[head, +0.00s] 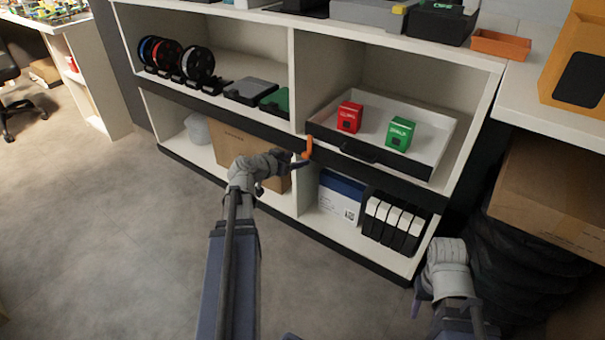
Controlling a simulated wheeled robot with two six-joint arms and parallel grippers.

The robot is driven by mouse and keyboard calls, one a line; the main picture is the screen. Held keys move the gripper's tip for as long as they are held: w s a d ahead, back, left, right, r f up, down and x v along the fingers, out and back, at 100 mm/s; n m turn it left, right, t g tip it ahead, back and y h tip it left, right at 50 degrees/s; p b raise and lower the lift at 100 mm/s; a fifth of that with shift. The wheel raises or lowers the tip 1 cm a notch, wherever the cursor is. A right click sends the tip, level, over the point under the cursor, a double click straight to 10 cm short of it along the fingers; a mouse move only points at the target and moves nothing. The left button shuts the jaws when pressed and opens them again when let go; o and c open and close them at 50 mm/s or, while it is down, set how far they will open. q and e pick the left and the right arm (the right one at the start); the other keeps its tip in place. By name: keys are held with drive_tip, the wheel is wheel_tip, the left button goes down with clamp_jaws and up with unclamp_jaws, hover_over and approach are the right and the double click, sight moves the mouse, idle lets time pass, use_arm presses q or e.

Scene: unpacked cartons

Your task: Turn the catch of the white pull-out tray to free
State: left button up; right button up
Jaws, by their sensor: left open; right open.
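The white pull-out tray (374,136) sits in the right middle bay of the shelf unit, with a black front and a dark handle (357,152). The orange catch (308,147) stands roughly upright on the black shelf edge by the tray's left front corner. My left gripper (299,161) is open right by the catch, its fingers at the catch's lower part; I cannot tell whether they touch it. My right gripper (424,305) is open and empty low at the right, in front of the shelf unit.
A red box (349,117) and a green box (399,134) stand in the tray. Black-and-white binders (394,222) and a blue-white box (341,196) are below. Cartons (552,190) and dark tyres lie at the right. The floor at left is clear.

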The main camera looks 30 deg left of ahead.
sight(304, 155)
use_arm(q)
drive_tip(key=shift+y, duration=0.3)
drive_tip(key=w+f+b, duration=0.1)
drive_tip(key=w, duration=0.1)
drive_tip(key=w+a+f+b, duration=0.1)
drive_tip(key=w, duration=0.1)
drive_tip(key=w+f+b, duration=0.1)
drive_tip(key=w, duration=0.1)
drive_tip(key=shift+a+f, duration=0.2)
drive_tip(key=shift+f, duration=0.05)
drive_tip(key=shift+w+d+f, duration=0.1)
drive_tip(key=shift+w, duration=0.35)
use_arm(e)
wheel_tip(304, 155, down, 4)
drive_tip(key=shift+f, duration=0.1)
use_arm(q)
clamp_jaws()
